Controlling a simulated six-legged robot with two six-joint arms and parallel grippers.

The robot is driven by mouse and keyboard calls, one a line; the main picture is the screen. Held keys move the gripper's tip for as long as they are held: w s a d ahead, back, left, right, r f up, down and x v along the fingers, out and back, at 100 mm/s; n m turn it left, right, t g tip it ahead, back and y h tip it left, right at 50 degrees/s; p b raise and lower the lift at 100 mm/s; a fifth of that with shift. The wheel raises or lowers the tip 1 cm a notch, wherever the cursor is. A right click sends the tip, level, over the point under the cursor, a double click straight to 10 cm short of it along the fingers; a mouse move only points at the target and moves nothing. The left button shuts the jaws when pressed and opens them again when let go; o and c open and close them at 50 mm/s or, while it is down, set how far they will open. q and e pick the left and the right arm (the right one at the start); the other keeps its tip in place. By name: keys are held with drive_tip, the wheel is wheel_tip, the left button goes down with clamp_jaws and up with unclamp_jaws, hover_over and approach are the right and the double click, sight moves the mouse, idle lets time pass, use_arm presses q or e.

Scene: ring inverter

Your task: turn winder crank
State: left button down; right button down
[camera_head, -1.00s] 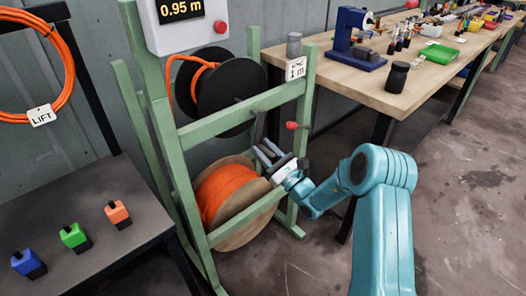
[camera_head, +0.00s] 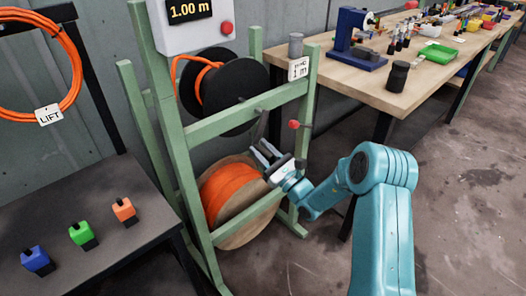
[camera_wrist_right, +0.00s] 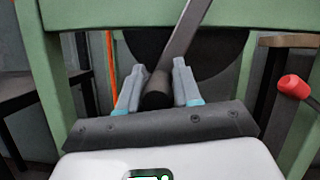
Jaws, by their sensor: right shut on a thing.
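The winder is a green frame (camera_head: 190,185) with a black take-up spool (camera_head: 222,90) above and an orange cable spool (camera_head: 232,192) below. A grey crank arm (camera_head: 261,128) hangs down at the front of the black spool; it also shows in the wrist view (camera_wrist_right: 185,38). My right gripper (camera_head: 264,153) is shut on the dark crank handle (camera_wrist_right: 157,93), which sits between both fingers in the wrist view. The counter display (camera_head: 190,9) reads 1.00 m. A card (camera_head: 298,69) on the frame reads 1 m below a partly unclear word. My left gripper is out of view.
A red-knobbed lever (camera_head: 293,125) sticks out right of the crank, close to my right arm. A wooden bench (camera_head: 420,80) with tools is at the right. A dark table (camera_head: 75,205) with blue, green and orange blocks is at the left.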

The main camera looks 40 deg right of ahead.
drive_tip(key=shift+w+a+r+n+y, duration=0.1)
drive_tip(key=shift+a+r+n+y, duration=0.1)
drive_tip(key=shift+r, duration=0.25)
drive_tip(key=shift+w+a+r+n+y, duration=0.1)
drive_tip(key=shift+a+r+n, duration=0.1)
drive_tip(key=shift+r, duration=0.2)
drive_tip(key=c, duration=0.9)
unclamp_jaws()
drive_tip(key=shift+s+a+r, duration=0.1)
drive_tip(key=shift+a+r, duration=0.05)
drive_tip(key=shift+f, duration=0.25)
